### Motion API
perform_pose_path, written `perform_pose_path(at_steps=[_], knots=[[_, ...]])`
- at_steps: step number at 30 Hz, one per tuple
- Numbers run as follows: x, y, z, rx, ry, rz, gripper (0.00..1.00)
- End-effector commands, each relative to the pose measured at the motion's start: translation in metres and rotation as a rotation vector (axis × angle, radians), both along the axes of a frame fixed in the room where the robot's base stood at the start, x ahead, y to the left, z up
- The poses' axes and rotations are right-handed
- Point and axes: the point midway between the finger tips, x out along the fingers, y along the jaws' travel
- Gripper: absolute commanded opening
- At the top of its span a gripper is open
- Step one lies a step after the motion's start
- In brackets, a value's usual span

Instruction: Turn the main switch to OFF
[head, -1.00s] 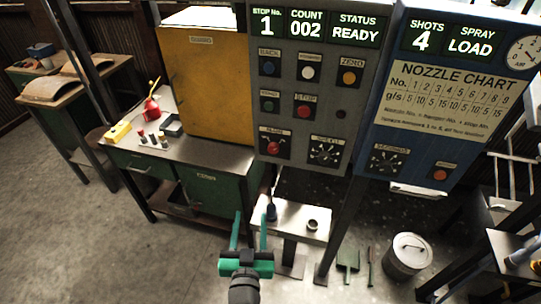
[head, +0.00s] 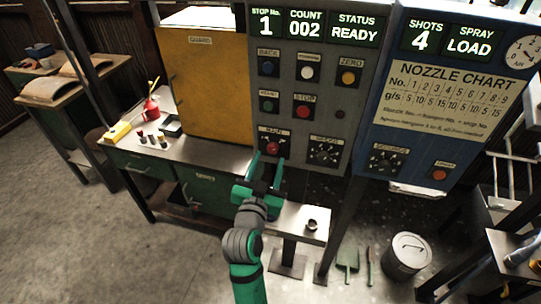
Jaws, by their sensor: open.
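The main switch (head: 272,148) is a red knob on a dark plate at the lower left of the grey control panel (head: 325,105). The plate carries a small label that looks like MAIN; the knob's exact setting is too small to read. My green gripper (head: 265,168) is open just below the switch, its two fingers pointing up toward the panel. The fingertips appear close under the knob; I cannot tell whether they touch it. No object shows between the fingers. The panel display reads STOP No. 1, COUNT 002, STATUS READY.
A black selector dial (head: 324,152) sits right of the switch, and the red STOP button (head: 304,112) above. A blue panel (head: 440,100) stands at right. A small metal shelf (head: 312,238) holds a cup. A yellow cabinet (head: 205,85) is at left.

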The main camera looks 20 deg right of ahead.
Motion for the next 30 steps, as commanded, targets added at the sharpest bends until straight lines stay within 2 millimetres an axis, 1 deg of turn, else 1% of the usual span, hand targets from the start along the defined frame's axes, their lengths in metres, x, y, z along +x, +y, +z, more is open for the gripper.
perform_pose_path(at_steps=[3, 7, 12, 19, 20, 21, 23, 24, 30], knots=[[0.015, -0.009, 0.000, -0.001, -0.001, 0.001, 0.46], [0.025, -0.015, 0.000, 0.000, 0.000, 0.000, 0.46], [0.030, -0.018, 0.000, 0.000, 0.000, 0.001, 0.46], [0.030, -0.018, 0.000, 0.000, 0.000, 0.001, 0.46], [0.030, -0.018, 0.000, 0.000, 0.000, 0.001, 0.38], [0.030, -0.018, 0.000, 0.000, 0.000, 0.001, 0.29], [0.030, -0.018, 0.000, 0.000, 0.000, 0.001, 0.14], [0.030, -0.018, 0.000, 0.000, 0.000, 0.001, 0.05], [0.030, -0.018, 0.000, -0.004, 0.002, 0.001, 0.04]])
